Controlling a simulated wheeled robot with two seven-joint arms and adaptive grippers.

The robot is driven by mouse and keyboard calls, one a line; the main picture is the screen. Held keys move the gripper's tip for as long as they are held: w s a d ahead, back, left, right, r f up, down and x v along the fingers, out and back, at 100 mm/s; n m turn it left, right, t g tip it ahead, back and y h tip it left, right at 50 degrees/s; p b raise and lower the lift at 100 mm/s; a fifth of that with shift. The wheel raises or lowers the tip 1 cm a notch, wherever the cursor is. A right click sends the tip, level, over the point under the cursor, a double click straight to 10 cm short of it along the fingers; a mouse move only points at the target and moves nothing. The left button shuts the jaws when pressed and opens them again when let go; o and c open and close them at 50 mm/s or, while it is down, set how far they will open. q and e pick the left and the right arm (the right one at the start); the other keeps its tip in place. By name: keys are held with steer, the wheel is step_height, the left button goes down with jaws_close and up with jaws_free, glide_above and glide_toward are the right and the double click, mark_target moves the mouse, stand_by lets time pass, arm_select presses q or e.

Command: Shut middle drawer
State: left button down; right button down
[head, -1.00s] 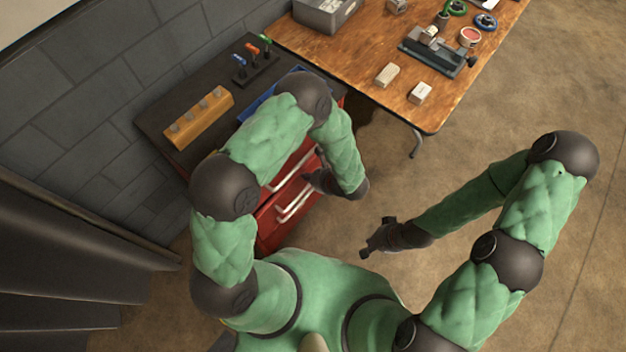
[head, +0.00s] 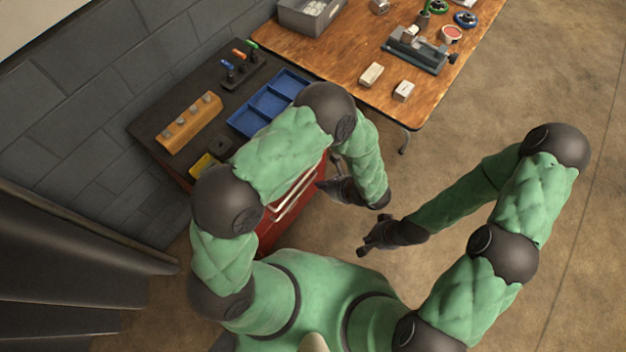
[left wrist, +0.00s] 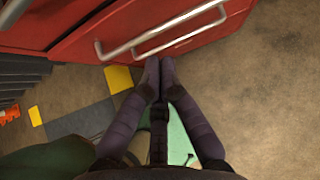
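The red drawer cabinet (head: 272,232) stands left of centre in the head view, partly hidden behind my left arm. Its silver bar handles (head: 292,192) lie close together on the front. In the left wrist view, one handle (left wrist: 165,31) crosses in front of a red drawer face, with a second handle just beside it. I cannot tell which drawer is the middle one or how far it is out. My left gripper (head: 320,183) is at the cabinet front, its fingertips together and empty (left wrist: 160,62), just short of the handles. My right gripper (head: 370,236) is open and empty, away from the cabinet.
On the cabinet top are a blue tray (head: 268,103), a wooden block with knobs (head: 189,122) and a tool stand (head: 241,70). A wooden table (head: 340,62) with a vise (head: 416,50) stands behind. A wall is at left. Floor at right is clear.

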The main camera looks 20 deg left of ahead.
arm_select(q)
steer(key=d+r, duration=0.1)
steer(key=p, duration=0.4)
glide_toward(298, 184)
steer(key=x, duration=0.4)
steer(key=shift+a+f, duration=0.2)
steer(key=shift+a, duration=0.05)
steer(key=shift+w+a+r, duration=0.1)
steer(key=shift+w+a, duration=0.15)
steer(key=shift+a, duration=0.3)
steer(key=shift+w+a, duration=0.2)
steer(key=shift+a, duration=0.35)
steer(key=shift+w+a+b, duration=0.3)
steer(key=shift+a, duration=0.4)
